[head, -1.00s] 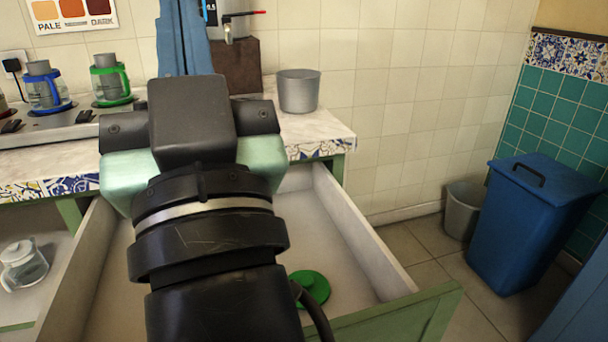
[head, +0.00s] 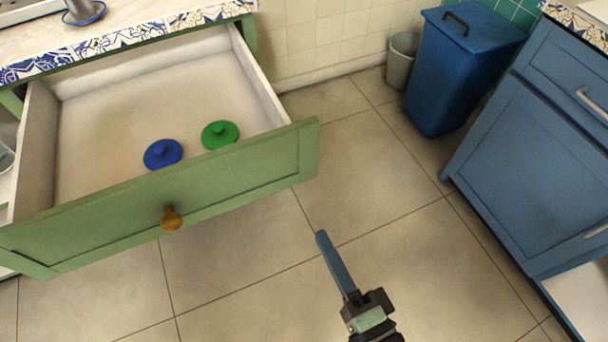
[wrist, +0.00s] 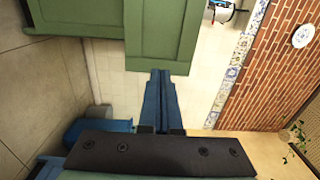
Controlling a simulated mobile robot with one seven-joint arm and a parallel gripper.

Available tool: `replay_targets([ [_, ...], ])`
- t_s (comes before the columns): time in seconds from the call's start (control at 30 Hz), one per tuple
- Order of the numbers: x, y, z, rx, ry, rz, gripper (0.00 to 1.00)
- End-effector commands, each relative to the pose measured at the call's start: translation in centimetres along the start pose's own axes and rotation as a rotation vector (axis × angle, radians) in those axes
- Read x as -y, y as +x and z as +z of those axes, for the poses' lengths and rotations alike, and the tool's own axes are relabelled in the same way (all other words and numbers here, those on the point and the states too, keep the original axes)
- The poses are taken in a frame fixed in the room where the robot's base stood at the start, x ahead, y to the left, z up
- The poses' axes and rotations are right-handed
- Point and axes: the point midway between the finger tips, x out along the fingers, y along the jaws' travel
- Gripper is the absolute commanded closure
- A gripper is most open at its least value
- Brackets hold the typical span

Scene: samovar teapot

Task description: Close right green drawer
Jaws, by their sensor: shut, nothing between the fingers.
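The green drawer (head: 270,168) is pulled well out from under the counter in the head view. Its front has a round wooden knob (head: 171,217). A blue lid (head: 163,153) and a green lid (head: 220,134) lie inside it. My gripper (head: 322,236) is shut and empty over the floor, to the right of the drawer front and nearer to me, apart from it. In the wrist view my shut blue fingers (wrist: 160,75) point towards green panels (wrist: 160,35); I cannot tell whether they touch.
A blue bin (head: 462,75) and a grey bucket (head: 402,58) stand by the back wall. A blue cabinet (head: 535,145) stands at the right. The tiled floor (head: 235,275) in front of the drawer is clear.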

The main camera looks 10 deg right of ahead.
Motion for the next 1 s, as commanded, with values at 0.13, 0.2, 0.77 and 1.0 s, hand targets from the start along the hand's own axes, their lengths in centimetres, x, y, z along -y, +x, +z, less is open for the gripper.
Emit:
replay_targets([
  [0.13, -0.1, 0.8, 0.0, -0.001, 0.014, -0.005, 1.00],
  [0.2, 0.0, 1.8, 0.0, -0.001, 0.012, -0.006, 1.00],
  [0.77, 0.1, 12.5, -0.1, -0.002, 0.010, -0.005, 1.00],
  [1.0, 0.0, 13.8, 0.0, -0.002, 0.011, -0.003, 1.00],
])
